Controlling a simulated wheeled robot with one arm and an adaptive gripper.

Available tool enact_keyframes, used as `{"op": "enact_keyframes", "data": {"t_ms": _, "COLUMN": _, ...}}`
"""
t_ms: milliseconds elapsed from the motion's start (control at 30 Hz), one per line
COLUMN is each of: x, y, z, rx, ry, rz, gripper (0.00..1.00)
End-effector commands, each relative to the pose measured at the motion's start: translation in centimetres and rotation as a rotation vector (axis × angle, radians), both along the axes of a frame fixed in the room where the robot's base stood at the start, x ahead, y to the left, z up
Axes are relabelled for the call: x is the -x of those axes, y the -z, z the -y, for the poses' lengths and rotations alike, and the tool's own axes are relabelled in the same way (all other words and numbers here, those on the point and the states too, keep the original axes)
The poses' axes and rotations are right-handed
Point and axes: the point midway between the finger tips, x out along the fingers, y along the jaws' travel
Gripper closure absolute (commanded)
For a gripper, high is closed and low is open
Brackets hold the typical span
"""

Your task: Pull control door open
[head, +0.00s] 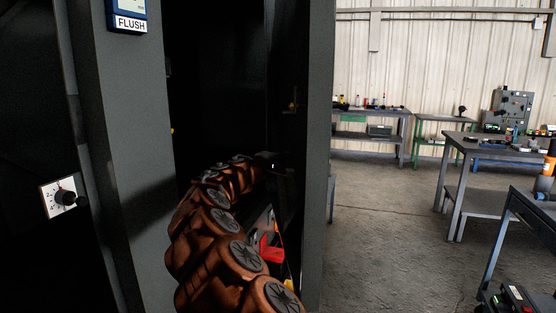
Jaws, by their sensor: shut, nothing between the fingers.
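A tall dark grey enclosure fills the left and middle of the head view, with a grey upright (130,130) and a black opening (215,90) beside it. A grey upright panel (320,120) bounds the opening on the right; I cannot tell whether it is the control door or a fixed side. A small brassy fitting (292,105) shows on the dark surface just left of it. My brown arm reaches up into the opening. My gripper (286,176) is dark against the shadow, its fingers hard to make out; it is shut and empty. Contact with any door cannot be seen.
A dial with a black knob (63,198) is at far left. A blue-framed FLUSH label (129,20) is at the top. Red and yellow parts (270,248) show beside my arm. Workbenches (465,145) stand at right, with open concrete floor (385,225) between.

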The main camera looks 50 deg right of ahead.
Motion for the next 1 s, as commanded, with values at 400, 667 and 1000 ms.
{"op": "enact_keyframes", "data": {"t_ms": 400, "x": 2.6, "y": -0.1, "z": 3.4, "rx": 0.001, "ry": 0.002, "rz": 0.001, "gripper": 1.00}}
{"op": "enact_keyframes", "data": {"t_ms": 667, "x": 2.8, "y": 0.0, "z": 3.7, "rx": 0.000, "ry": 0.000, "rz": 0.001, "gripper": 1.00}}
{"op": "enact_keyframes", "data": {"t_ms": 1000, "x": 2.9, "y": 0.1, "z": 3.9, "rx": -0.001, "ry": -0.009, "rz": 0.002, "gripper": 1.00}}
